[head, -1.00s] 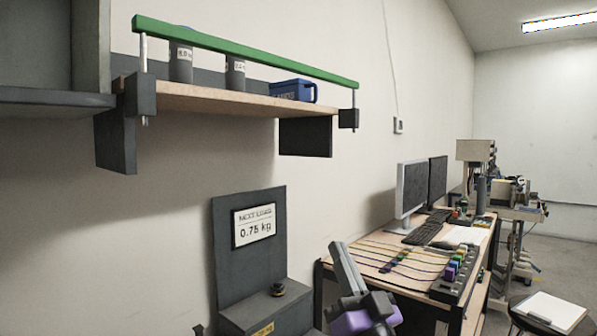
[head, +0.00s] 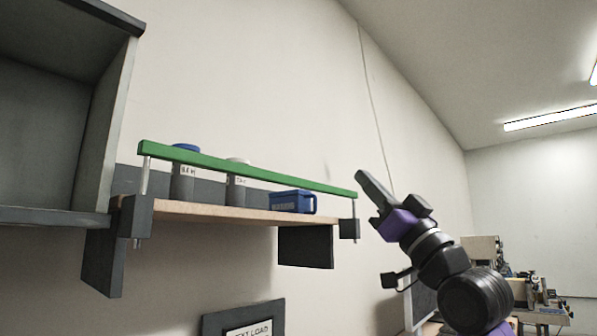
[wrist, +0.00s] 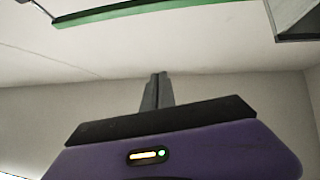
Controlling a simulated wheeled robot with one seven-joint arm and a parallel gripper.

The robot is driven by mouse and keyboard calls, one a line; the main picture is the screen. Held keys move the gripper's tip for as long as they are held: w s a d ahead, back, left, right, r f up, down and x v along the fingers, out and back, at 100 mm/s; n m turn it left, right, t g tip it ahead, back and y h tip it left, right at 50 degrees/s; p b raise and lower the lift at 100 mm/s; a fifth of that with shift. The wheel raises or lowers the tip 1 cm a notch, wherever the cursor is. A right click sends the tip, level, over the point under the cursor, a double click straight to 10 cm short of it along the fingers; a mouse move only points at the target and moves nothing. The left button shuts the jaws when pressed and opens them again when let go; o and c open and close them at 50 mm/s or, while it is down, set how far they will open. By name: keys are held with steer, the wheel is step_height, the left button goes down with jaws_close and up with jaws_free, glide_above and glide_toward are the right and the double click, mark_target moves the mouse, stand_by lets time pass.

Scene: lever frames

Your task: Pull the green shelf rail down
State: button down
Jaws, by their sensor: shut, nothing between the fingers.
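The green shelf rail (head: 245,168) runs along the front of the wall shelf, held up on a thin metal rod at each end. It is raised above the board, in front of the containers. In the wrist view the rail (wrist: 135,10) crosses the top. My gripper (head: 361,175) is shut and empty, at about the height of the rail's right end in the head view. The tips look close to that end there, but the wrist view shows the fingers (wrist: 158,78) apart from the rail.
The wooden shelf (head: 225,213) holds a blue-lidded container (head: 184,182), a white-lidded container (head: 236,188) and a blue bin (head: 292,202). A grey cabinet (head: 60,120) stands at the left. A load sign (head: 245,322) is below. The wall right of the shelf is clear.

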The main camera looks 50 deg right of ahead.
step_height(320, 180, up, 7)
steer(key=a+n+y, duration=0.3)
steer(key=y, duration=0.1)
steer(key=w+g, duration=0.1)
steer(key=w+f+g, duration=0.1)
steer(key=w+g, duration=0.1)
steer(key=w+a+f+g+y, duration=0.1)
steer(key=g, duration=0.1)
steer(key=shift+w+f, duration=0.2)
step_height(320, 180, up, 4)
steer(key=p, duration=0.4)
glide_above(286, 180)
steer(key=s+d, duration=0.1)
steer(key=s, duration=0.1)
steer(key=shift+d+f, duration=0.1)
steer(key=shift+f, duration=2.3)
steer(key=shift+f, duration=0.1)
